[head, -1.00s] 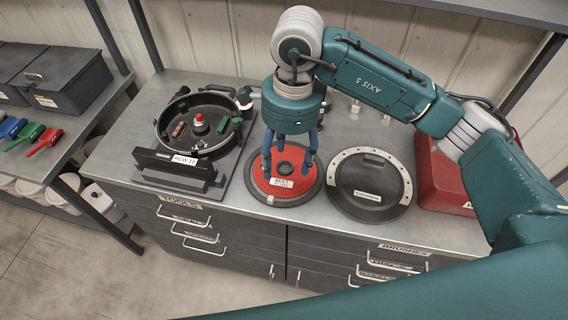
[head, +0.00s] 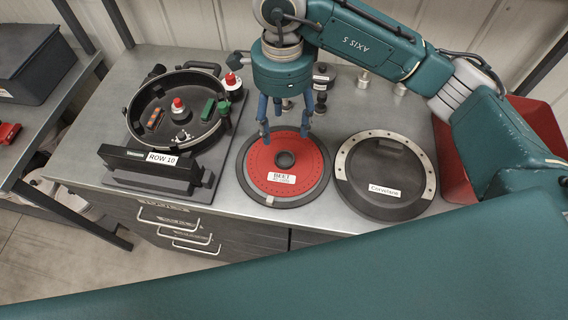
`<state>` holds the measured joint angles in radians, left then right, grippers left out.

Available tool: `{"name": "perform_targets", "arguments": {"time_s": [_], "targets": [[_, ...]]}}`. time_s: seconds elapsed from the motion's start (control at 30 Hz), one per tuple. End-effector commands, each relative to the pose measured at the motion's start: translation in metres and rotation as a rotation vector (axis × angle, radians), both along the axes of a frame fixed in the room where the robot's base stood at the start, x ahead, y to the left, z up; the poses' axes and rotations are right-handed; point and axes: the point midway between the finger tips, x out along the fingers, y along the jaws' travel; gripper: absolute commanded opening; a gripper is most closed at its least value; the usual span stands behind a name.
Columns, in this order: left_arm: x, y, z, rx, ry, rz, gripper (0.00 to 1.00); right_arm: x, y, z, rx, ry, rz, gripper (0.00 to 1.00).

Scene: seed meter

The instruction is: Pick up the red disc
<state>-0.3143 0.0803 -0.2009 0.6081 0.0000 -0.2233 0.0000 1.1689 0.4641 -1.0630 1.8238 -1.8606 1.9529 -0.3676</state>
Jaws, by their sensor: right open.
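The red disc (head: 264,172) lies flat on the workbench, with a dark rim, a black hub at its centre and a white label that reads BEET. My right gripper (head: 284,133) hangs over the far edge of the disc, with its blue-grey fingers spread and pointing down. Nothing is between the fingers. I cannot tell whether the fingertips touch the disc. My left gripper is not in view.
The round seed meter housing (head: 160,88) labelled ROW 10 stands left of the disc. A black cover (head: 387,178) with a pale rim lies close on the right. A red bin (head: 541,122) is farther right. Small fittings (head: 320,77) stand behind the gripper.

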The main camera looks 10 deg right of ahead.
Motion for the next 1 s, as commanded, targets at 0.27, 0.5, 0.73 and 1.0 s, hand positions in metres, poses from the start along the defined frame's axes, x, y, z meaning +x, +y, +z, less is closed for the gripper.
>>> {"name": "perform_targets", "arguments": {"time_s": [0.27,0.5,0.73,1.0], "targets": [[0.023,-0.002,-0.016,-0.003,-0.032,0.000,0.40,-0.001,0.000,-0.030,0.001,0.004,-0.001,0.59],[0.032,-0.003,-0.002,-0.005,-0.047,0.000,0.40,-0.001,0.000,-0.065,0.000,0.004,-0.001,0.59],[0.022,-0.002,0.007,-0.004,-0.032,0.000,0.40,-0.002,-0.002,-0.082,-0.001,0.005,-0.002,0.59],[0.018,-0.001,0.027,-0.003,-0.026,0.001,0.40,-0.003,-0.004,-0.121,0.000,0.003,-0.002,0.59]]}}
